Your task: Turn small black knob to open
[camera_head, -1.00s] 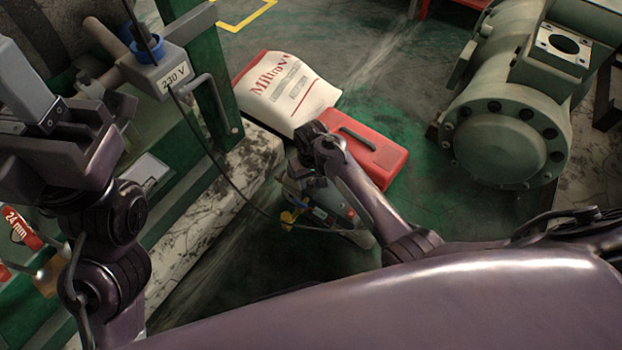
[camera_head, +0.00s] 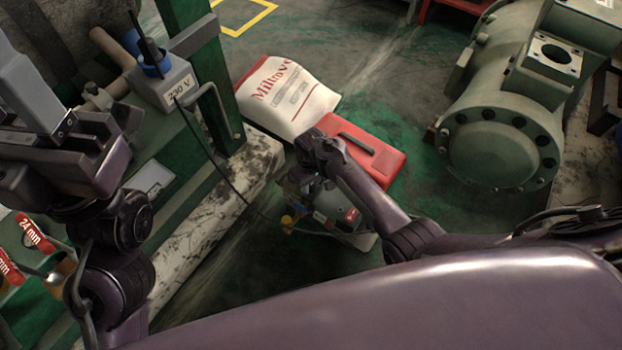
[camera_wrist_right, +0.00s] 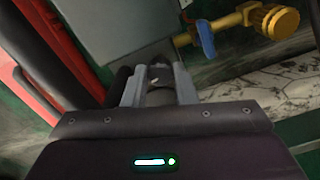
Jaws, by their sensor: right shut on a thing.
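The small black knob (camera_wrist_right: 159,76) shows only in part in the right wrist view, as a dark shape between the fingertips. My right gripper (camera_wrist_right: 158,88) is shut on it. In the head view my right gripper (camera_head: 301,182) reaches down to the grey machine (camera_head: 342,216) on the floor, and the knob is hidden there. The machine's grey side (camera_wrist_right: 110,28) fills the top of the wrist view. My left gripper (camera_head: 62,150) is at the left edge, well away from the machine; its jaw opening is not clear.
A red case (camera_head: 385,165) and a white Miltrov sack (camera_head: 290,96) lie beyond the machine. A brass fitting with a blue lever (camera_wrist_right: 206,38) sits close to my right gripper. A green compressor (camera_head: 500,150) stands right. A black cable (camera_head: 213,152) hangs left.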

